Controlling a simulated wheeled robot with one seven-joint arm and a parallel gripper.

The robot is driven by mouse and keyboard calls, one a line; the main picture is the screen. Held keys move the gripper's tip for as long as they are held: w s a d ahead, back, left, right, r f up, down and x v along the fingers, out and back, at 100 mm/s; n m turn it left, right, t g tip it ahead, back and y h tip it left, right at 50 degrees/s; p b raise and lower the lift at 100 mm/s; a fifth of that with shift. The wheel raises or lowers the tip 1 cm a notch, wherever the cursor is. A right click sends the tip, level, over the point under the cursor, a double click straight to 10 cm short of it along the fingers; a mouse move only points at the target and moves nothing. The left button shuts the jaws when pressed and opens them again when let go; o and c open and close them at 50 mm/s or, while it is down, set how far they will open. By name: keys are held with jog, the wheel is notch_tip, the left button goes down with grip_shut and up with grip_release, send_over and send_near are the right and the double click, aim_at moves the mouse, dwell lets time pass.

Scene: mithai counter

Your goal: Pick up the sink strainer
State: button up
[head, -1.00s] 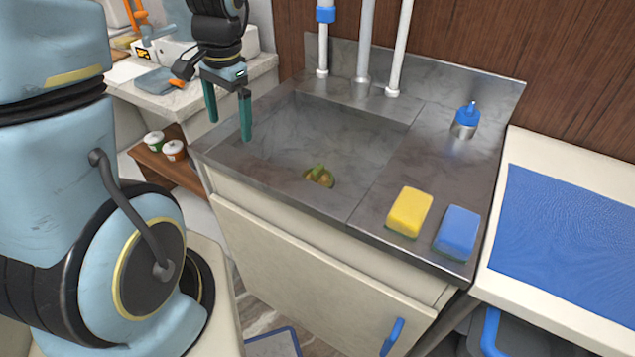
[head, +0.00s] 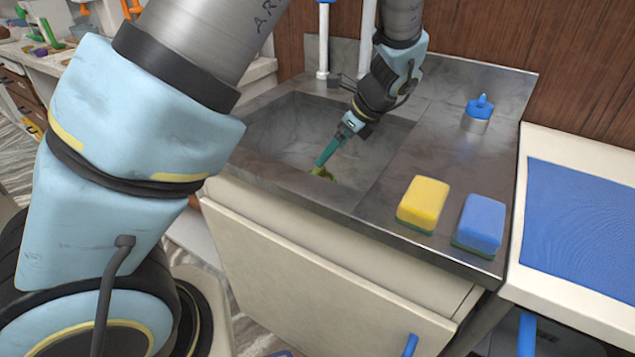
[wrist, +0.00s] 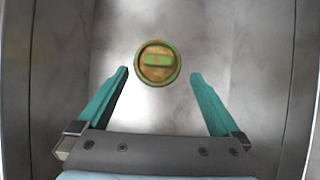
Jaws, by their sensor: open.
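The sink strainer (wrist: 158,76) is a round brass-coloured disc with a green rim and a green bar handle across its top. It sits on the bottom of the metal sink basin. My gripper (wrist: 160,76) is open, with teal fingers reaching down into the basin. In the wrist view the fingertips are on the left and right of the strainer, with a gap on each side. In the head view my gripper (head: 320,168) appears at or just above the strainer; the exact height is unclear.
The sink walls (head: 270,130) surround my gripper. A yellow sponge (head: 423,202), a blue sponge (head: 480,222) and a blue-topped dispenser (head: 478,112) stand on the drainboard to the right. Pipes (head: 323,45) rise behind the basin. A blue mat (head: 590,225) lies on the right counter.

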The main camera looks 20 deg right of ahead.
aim_at(317, 169)
jog(key=p+x, duration=0.1)
jog(key=x, duration=0.7)
jog(key=shift+a+f, duration=0.2)
jog(key=shift+f, duration=0.1)
jog(key=c, duration=1.4)
jog(key=shift+c, duration=0.2)
